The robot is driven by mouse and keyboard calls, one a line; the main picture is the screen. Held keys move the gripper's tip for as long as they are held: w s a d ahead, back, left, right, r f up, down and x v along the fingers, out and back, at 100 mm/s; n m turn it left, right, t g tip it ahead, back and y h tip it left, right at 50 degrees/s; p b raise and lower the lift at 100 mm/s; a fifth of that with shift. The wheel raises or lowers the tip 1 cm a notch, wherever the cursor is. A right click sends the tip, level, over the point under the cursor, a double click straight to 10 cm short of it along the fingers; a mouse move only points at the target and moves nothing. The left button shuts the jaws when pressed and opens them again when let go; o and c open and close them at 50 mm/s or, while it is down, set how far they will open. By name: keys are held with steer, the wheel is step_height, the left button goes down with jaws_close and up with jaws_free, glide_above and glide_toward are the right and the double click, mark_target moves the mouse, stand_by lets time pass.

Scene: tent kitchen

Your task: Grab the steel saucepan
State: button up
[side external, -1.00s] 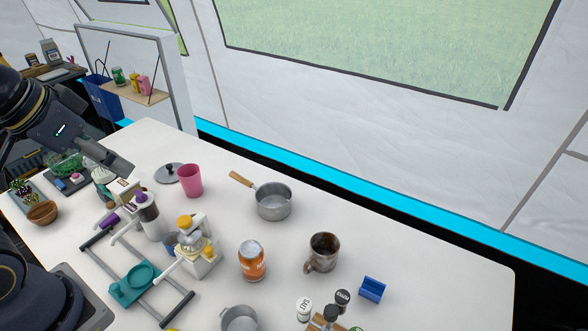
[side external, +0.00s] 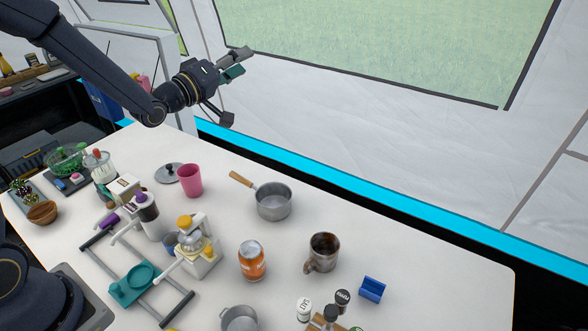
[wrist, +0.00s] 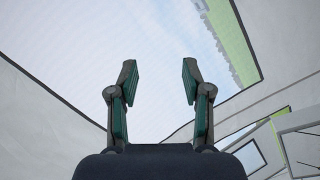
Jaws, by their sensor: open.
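The steel saucepan (side external: 273,203) stands upright on the white table, near its far edge, in the side external view. Its wooden handle (side external: 241,180) points to the upper left. My gripper (side external: 238,62) is raised high above the table, above and to the left of the saucepan, and points up and to the right. In the wrist view my gripper (wrist: 158,84) shows two fingers apart with nothing between them. The wrist view shows only tent wall and window, not the saucepan.
A pink cup (side external: 191,181) and a grey lid (side external: 169,173) lie left of the saucepan. An orange can (side external: 252,262), a rusty mug (side external: 323,253) and a blender-like device (side external: 197,252) stand nearer. A second metal pot (side external: 239,319) is at the front. Bare table lies right of the saucepan.

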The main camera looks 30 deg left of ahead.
steer(key=a+f+n, duration=0.2)
steer(key=f, duration=0.6)
steer(key=a+f+n, duration=0.2)
steer(key=f, duration=0.7)
steer(key=n+g+y, duration=0.2)
steer(key=n+g, duration=0.1)
glide_toward(238, 179)
steer(key=w, duration=0.3)
steer(key=shift+w+d+f, duration=0.15)
steer(key=shift+w+f, duration=0.3)
steer(key=shift+w, duration=0.1)
steer(key=w, duration=0.2)
steer(key=w+f, duration=0.1)
steer(key=w, duration=0.3)
steer(key=shift+w+a+f, duration=0.2)
steer(key=shift+w+f, duration=0.05)
steer(key=shift+w, duration=0.05)
jaws_close()
steer(key=shift+r, duration=0.1)
